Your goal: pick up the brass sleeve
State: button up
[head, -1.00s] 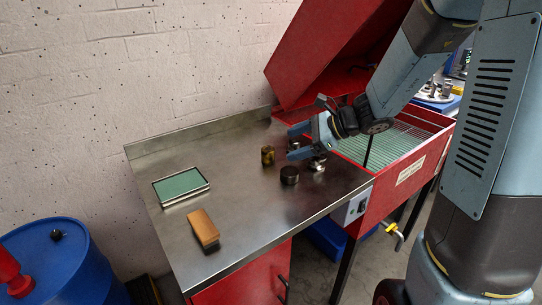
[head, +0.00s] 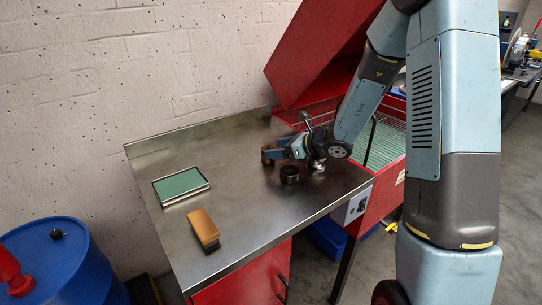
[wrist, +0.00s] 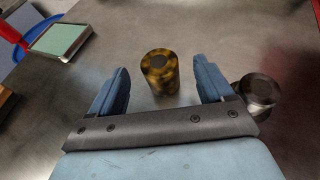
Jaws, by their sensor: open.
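The brass sleeve (wrist: 160,72) stands upright on the steel table in the wrist view, a short mottled yellow and dark cylinder. My gripper (wrist: 163,78) is open, with one blue finger on each side of the sleeve's near part and a gap on both sides. In the head view my gripper (head: 273,151) reaches left, low over the table, and hides most of the sleeve; a brownish part of it (head: 267,155) shows by the fingers.
A green-topped tray (head: 181,186) and a wooden brush (head: 203,229) lie to the left, with bare table between.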

jog(key=shift+f+x, duration=0.1)
jog(key=shift+x, duration=1.5)
jog(key=shift+f+x, duration=0.15)
jog(key=shift+x, duration=1.45)
jog(key=shift+d, duration=0.1)
jog(key=c, duration=1.3)
jog(key=shift+c, duration=0.4)
jog(key=shift+r, duration=0.2)
